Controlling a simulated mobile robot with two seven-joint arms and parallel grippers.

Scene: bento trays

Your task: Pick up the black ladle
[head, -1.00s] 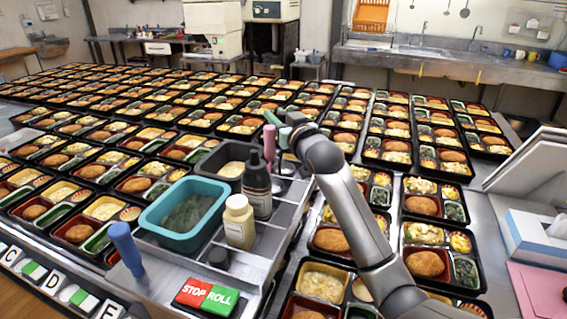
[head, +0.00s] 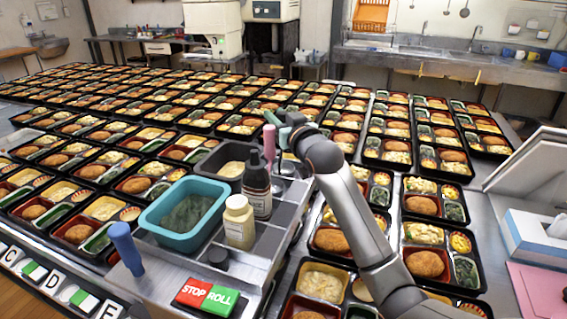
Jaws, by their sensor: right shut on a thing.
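My right gripper (head: 281,121), with teal fingers, is at the back right corner of the grey caddy (head: 262,243), beside a pink handle (head: 268,143) and behind a dark bottle (head: 257,186). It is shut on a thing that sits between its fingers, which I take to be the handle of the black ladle. The ladle itself is mostly hidden by the gripper and the wrist, and its bowl cannot be made out. My left gripper is not in view.
The caddy also holds a teal tub (head: 181,236), a cream bottle (head: 239,222) and a blue handle (head: 125,247). Rows of filled bento trays (head: 427,266) cover the table around it. A tissue box (head: 534,240) stands at the right. The space above the trays is free.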

